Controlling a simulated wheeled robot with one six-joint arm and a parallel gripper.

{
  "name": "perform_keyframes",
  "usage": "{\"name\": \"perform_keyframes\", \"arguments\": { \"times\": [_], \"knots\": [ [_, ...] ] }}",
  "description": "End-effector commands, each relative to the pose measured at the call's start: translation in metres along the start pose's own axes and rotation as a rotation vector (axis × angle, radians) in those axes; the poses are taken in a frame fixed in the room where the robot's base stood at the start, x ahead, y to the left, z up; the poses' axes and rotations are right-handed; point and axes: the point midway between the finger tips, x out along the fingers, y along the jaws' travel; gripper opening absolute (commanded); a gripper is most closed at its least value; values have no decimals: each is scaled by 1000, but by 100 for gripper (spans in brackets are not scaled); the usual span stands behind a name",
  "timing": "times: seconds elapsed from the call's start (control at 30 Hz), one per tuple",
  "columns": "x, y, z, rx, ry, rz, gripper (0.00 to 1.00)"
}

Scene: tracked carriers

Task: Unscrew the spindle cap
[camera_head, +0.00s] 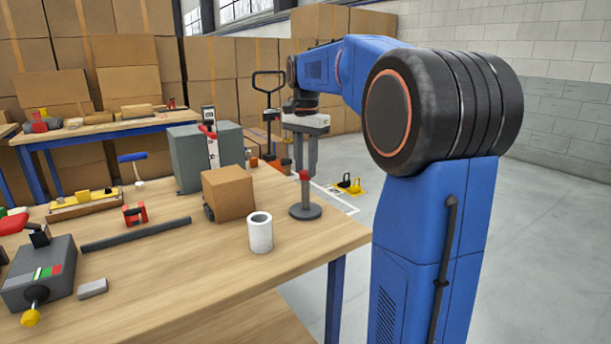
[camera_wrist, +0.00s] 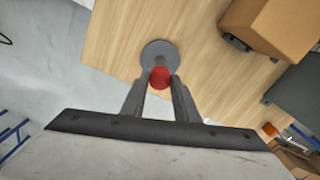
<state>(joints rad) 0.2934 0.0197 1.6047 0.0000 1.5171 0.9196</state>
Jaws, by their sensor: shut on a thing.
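The red spindle cap (camera_head: 304,175) sits at the top of a thin grey spindle (camera_head: 306,195), which stands upright on a round dark base (camera_head: 305,212) near the right edge of the workbench. My gripper (camera_head: 304,168) reaches down from above and is shut on the cap. In the wrist view the cap (camera_wrist: 160,77) shows between the two fingertips (camera_wrist: 160,82), with the round base (camera_wrist: 158,52) beyond it. The cap's thread is hidden, and I cannot tell how far it is turned.
A cardboard box (camera_head: 228,192) on a small wheeled carrier and a white cup (camera_head: 260,233) stand left of the spindle. A grey block-like case (camera_head: 190,155) is behind them. The bench edge (camera_head: 345,240) is close on the right, with open floor (camera_head: 400,200) beyond.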

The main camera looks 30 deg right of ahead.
Motion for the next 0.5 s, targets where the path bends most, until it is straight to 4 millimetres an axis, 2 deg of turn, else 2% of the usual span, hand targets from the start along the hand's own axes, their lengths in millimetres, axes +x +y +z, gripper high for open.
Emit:
{"name": "perform_keyframes", "arguments": {
  "times": [0.5],
  "knots": [
    [0,0,0,-491,0,0,8]
  ]
}}
